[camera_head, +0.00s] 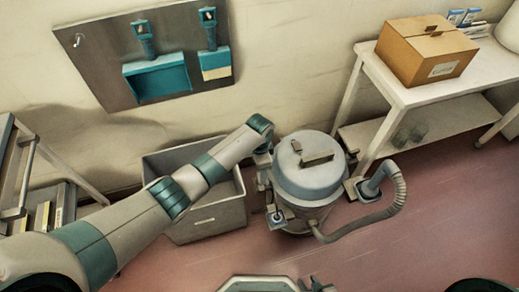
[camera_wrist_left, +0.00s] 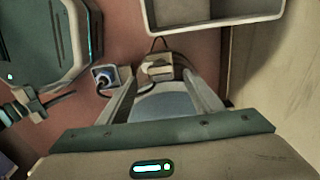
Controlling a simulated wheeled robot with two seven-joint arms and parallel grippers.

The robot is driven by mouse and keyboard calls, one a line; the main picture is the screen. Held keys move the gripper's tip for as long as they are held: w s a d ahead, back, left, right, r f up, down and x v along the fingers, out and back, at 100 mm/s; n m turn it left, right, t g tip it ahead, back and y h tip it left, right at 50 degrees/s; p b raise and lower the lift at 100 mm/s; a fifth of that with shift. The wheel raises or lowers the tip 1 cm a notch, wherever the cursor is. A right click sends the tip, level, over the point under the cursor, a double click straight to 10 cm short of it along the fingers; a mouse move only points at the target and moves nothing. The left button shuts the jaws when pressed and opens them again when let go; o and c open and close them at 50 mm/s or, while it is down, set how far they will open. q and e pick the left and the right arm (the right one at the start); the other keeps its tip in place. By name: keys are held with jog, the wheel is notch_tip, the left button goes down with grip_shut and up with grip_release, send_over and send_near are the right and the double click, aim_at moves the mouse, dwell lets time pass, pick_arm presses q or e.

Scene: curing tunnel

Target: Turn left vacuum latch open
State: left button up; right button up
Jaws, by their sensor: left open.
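The vacuum (camera_head: 312,183) is a grey canister with a domed lid, standing on the floor right of the grey bin. My left arm comes in from the left and ends at the canister's left side; its fingertips are hard to make out in the head view. In the left wrist view my left gripper (camera_wrist_left: 160,76) is open, its two fingers spread. The left latch (camera_wrist_left: 158,67), a small tan piece, appears between the fingertips; contact cannot be told. Only a small dark part of my right gripper (camera_head: 320,285) seems to show at the bottom edge of the head view.
The grey bin (camera_head: 206,230) stands close to the vacuum's left. A ribbed hose (camera_head: 392,205) curves around its right. A white table (camera_head: 425,92) with a cardboard box (camera_head: 425,50) is at the right. A wall panel (camera_head: 105,62) hangs behind. The red floor at front right is clear.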

pick_arm(q)
notch_tip(320, 180, up, 12)
dwell(0.4)
dwell(0.5)
